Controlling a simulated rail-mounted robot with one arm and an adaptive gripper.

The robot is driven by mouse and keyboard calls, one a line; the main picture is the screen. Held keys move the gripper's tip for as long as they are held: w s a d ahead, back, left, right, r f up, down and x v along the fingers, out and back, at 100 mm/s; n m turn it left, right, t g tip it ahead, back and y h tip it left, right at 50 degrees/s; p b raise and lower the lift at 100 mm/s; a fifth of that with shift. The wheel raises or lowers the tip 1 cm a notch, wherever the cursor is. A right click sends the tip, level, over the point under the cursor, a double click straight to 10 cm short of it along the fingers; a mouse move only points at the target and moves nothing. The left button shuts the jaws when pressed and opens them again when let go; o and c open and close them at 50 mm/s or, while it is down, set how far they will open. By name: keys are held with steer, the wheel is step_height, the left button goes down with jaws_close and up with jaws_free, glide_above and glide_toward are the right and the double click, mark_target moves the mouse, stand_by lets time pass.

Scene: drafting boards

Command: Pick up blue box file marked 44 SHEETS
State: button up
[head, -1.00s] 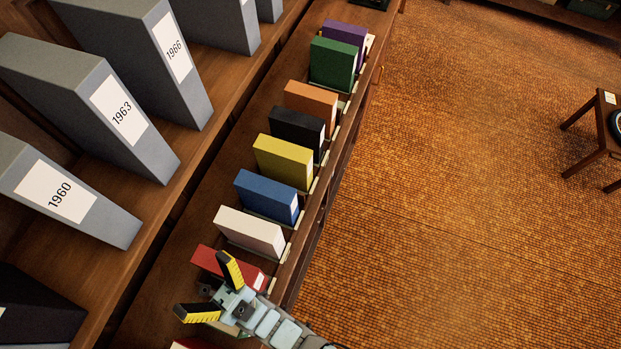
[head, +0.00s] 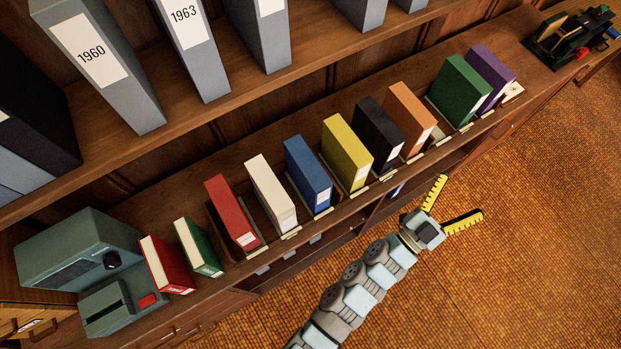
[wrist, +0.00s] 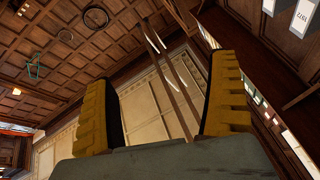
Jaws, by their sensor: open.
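The blue box file (head: 308,174) stands upright on the lower shelf in the head view, between a white box file (head: 271,194) and a yellow one (head: 346,153). Its small spine label is too small to read. My gripper (head: 462,201) is open and empty, out over the floor to the right of the blue file and apart from the shelf. In the wrist view the two yellow fingers (wrist: 165,98) are spread with nothing between them. The blue file cannot be made out in the wrist view.
Red (head: 232,212), black (head: 377,134), orange (head: 410,119), green (head: 460,91) and purple (head: 490,76) files share the shelf. Grey files (head: 97,65) fill the shelf above. A grey machine (head: 80,250) stands at the left end. The carpet (head: 530,240) is clear.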

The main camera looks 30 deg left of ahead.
steer(key=w+f+n+g+y+b, duration=0.2)
steer(key=w+f+y, duration=0.3)
steer(key=f, duration=0.1)
steer(key=n+g+y+b, duration=0.7)
steer(key=n+g+y, duration=0.4)
steer(key=n+y, duration=0.6)
glide_toward(309, 165)
steer(key=a+p, duration=0.1)
steer(key=w+a+f, duration=0.1)
steer(key=a, duration=0.1)
steer(key=shift+w+n+h+p, duration=0.25)
steer(key=shift+n+h+p, duration=0.05)
steer(key=shift+h+p, duration=0.1)
steer(key=shift+w+a+f, duration=0.35)
steer(key=shift+w+a, duration=0.05)
steer(key=shift+a, duration=0.1)
steer(key=shift+r+p+x, duration=0.2)
steer(key=shift+p+x, duration=0.95)
steer(key=shift+x, duration=0.8)
steer(key=shift+w+a+f, duration=0.3)
steer(key=shift+w+a, duration=0.1)
steer(key=shift+a, duration=0.15)
